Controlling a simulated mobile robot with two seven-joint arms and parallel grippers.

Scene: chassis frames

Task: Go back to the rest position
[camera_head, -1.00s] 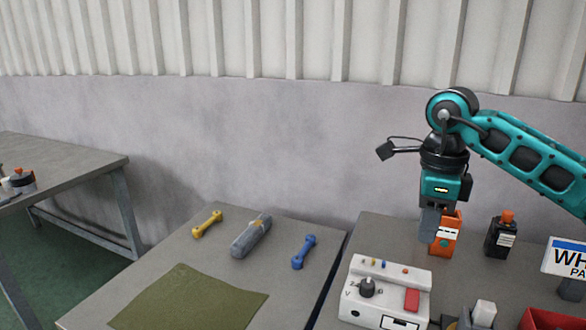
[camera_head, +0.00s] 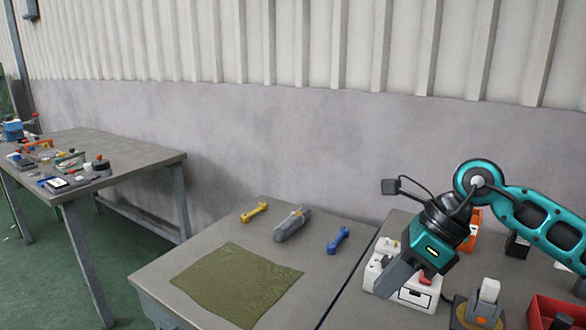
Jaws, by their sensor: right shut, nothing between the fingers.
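My right gripper (camera_head: 392,284) is shut with nothing between its fingers. It points down and to the left, in front of the white control box (camera_head: 420,298) on the right part of the table, and hides much of that box. I cannot tell whether it touches the box. My right arm comes in from the right edge. My left gripper is not in view.
An olive mat (camera_head: 236,282), a yellow tool (camera_head: 254,212), a grey cylinder (camera_head: 292,225) and a blue tool (camera_head: 338,240) lie left of the gripper. An orange container (camera_head: 467,243) and a red bin (camera_head: 545,306) are at right. Another cluttered table (camera_head: 140,155) stands far left.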

